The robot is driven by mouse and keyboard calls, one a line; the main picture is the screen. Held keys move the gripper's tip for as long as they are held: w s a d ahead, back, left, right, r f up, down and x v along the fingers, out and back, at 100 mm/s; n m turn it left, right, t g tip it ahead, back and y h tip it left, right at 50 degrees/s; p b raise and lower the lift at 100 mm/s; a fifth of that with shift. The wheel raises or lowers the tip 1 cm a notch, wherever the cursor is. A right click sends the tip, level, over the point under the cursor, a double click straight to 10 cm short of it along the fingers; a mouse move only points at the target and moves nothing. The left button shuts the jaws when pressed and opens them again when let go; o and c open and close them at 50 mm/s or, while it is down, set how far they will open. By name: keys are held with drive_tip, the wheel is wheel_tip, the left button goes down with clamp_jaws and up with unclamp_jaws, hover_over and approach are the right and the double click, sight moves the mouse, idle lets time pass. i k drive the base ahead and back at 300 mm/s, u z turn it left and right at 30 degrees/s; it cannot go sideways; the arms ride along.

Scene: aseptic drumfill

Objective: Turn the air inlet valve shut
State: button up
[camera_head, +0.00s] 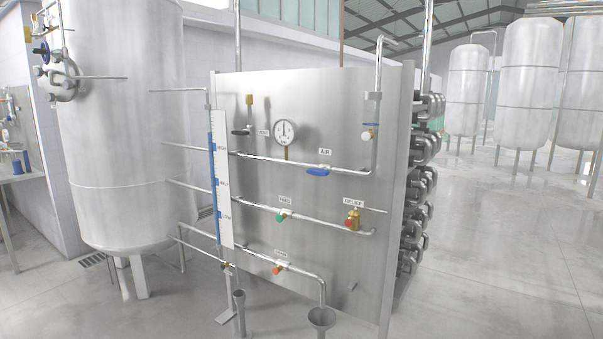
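The air inlet valve (317,171) has a blue lever handle. It sits on the upper horizontal pipe of the steel panel (330,100), just below a label reading AIR (325,152). The blue lever appears to lie roughly in line with the pipe, though it is small at this distance. The pipe (270,159) runs right from the tank side and then bends up at the panel's right. My gripper is not in view.
The panel also carries a pressure gauge (285,132), a green-handled valve (283,216), a brass relief valve (353,218) and a red-handled valve (278,269). A funnel (321,318) stands at the panel's foot. A large tank (120,140) stands left. Floor (500,250) is clear at right.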

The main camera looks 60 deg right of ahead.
sight(319, 172)
drive_tip(key=u, duration=0.05)
drive_tip(key=i, duration=0.95)
drive_tip(key=z, duration=0.1)
